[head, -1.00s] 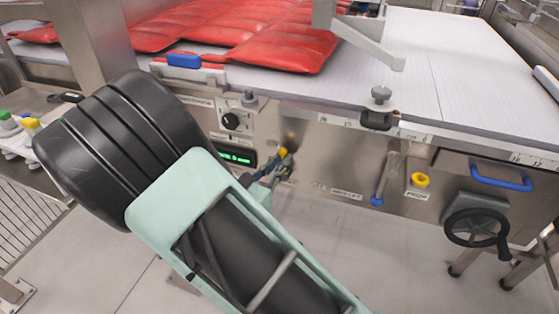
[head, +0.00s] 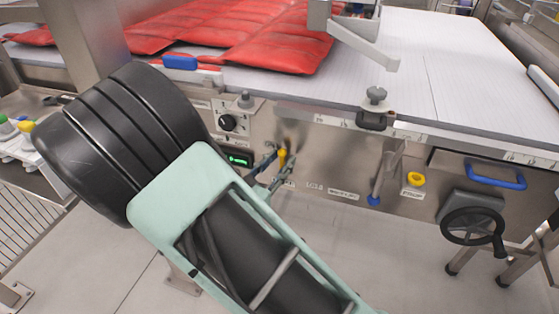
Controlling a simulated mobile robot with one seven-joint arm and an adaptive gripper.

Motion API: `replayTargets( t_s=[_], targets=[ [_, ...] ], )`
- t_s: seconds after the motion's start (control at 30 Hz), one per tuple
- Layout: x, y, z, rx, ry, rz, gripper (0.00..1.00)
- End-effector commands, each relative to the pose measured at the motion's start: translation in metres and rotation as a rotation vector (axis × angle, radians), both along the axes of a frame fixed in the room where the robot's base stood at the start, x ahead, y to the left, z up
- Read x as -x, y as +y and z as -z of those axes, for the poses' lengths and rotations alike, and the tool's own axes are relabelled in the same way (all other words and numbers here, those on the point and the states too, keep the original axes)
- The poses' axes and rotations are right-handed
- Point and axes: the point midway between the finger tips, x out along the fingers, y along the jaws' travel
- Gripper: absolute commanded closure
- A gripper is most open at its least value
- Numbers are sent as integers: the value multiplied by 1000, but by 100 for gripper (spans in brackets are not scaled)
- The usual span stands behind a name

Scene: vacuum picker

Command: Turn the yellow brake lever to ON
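The yellow brake lever (head: 282,156) is a small yellow handle on the steel front panel, just right of a green-lit display. It stands about upright. My gripper (head: 277,167) is at the lever, low on the panel, seen from behind past my pale green arm. Its two thin fingers show spread apart, one to the left of the lever and one below and right of it. I cannot tell whether either finger touches it. The lever's base and its ON mark are hidden or too small to read.
A black dial (head: 228,123) and the green display (head: 238,159) are left of the lever. A blue-tipped lever (head: 374,199), a yellow knob (head: 416,179), a blue handle (head: 495,177) and a black handwheel (head: 472,225) are to the right. Red packs (head: 250,40) lie on the white belt above.

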Motion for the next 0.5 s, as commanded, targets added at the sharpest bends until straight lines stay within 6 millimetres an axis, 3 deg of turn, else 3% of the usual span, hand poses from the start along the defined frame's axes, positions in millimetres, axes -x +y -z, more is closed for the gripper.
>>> replayTargets(
  t_s=[0.5],
  targets=[
    [78,55,-3,-2,-1,-4,72]
  ],
)
